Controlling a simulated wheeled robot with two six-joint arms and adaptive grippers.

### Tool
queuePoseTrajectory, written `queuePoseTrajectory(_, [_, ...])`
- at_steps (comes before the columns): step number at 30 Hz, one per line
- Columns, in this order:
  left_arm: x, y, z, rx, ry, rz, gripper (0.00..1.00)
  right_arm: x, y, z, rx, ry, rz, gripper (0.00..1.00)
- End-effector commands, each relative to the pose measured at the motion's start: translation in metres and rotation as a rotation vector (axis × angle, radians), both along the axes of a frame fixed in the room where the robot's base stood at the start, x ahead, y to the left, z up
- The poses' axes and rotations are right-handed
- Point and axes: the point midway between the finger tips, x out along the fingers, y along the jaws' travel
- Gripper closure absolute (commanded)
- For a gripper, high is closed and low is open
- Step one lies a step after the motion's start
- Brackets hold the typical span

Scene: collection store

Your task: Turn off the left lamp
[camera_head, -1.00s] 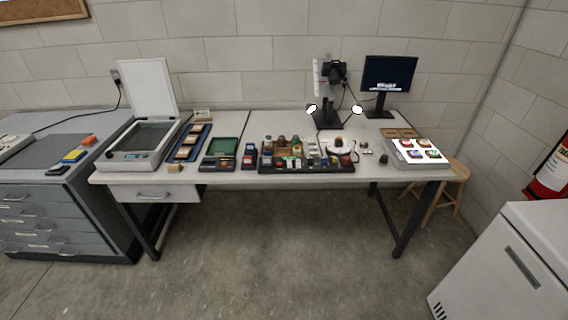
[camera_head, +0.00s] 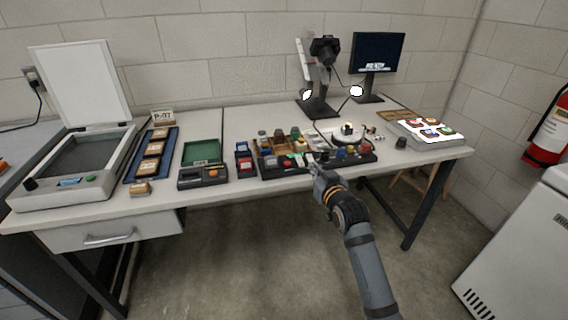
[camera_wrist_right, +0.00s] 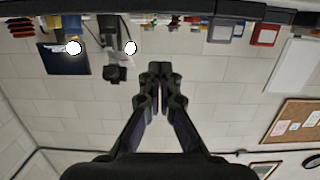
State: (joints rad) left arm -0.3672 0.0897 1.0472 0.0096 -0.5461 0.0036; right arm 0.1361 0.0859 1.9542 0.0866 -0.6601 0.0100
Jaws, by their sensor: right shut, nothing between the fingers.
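The left lamp (camera_head: 306,94) is a glowing white head on the left side of the black camera stand (camera_head: 318,108). The right lamp (camera_head: 356,91) glows white on the stand's other side. In the upside-down right wrist view, the left lamp (camera_wrist_right: 130,47) is on the right and the right lamp (camera_wrist_right: 73,47) is over the monitor. My right gripper (camera_head: 313,163) is shut and empty at the table's front edge, by a black strip with coloured knobs (camera_head: 358,157), well short of the lamps. It also shows in the wrist view (camera_wrist_right: 160,70). My left gripper is out of view.
On the table (camera_head: 220,190) are a scanner (camera_head: 75,165) with its lid up, a blue tray (camera_head: 133,170), a green-lidded box (camera_head: 203,155), a turntable (camera_head: 346,138) and a lit light panel (camera_head: 425,130). A monitor (camera_head: 378,55) stands behind. Small items crowd the table's middle.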

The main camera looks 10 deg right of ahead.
Motion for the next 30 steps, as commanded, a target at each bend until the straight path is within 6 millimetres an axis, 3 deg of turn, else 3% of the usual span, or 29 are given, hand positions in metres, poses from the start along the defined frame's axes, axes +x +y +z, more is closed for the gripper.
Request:
queuePoseTrajectory(5, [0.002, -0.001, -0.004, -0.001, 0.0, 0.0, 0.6, -0.003, 0.002, 0.019, 0.001, -0.039, 0.004, 1.0])
queuePoseTrajectory(16, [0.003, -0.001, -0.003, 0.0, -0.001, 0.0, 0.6, 0.005, 0.002, 0.018, 0.002, -0.038, 0.004, 1.0])
queuePoseTrajectory(30, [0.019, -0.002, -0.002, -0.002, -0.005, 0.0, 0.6, 0.099, 0.006, 0.007, 0.003, -0.037, 0.005, 1.0])
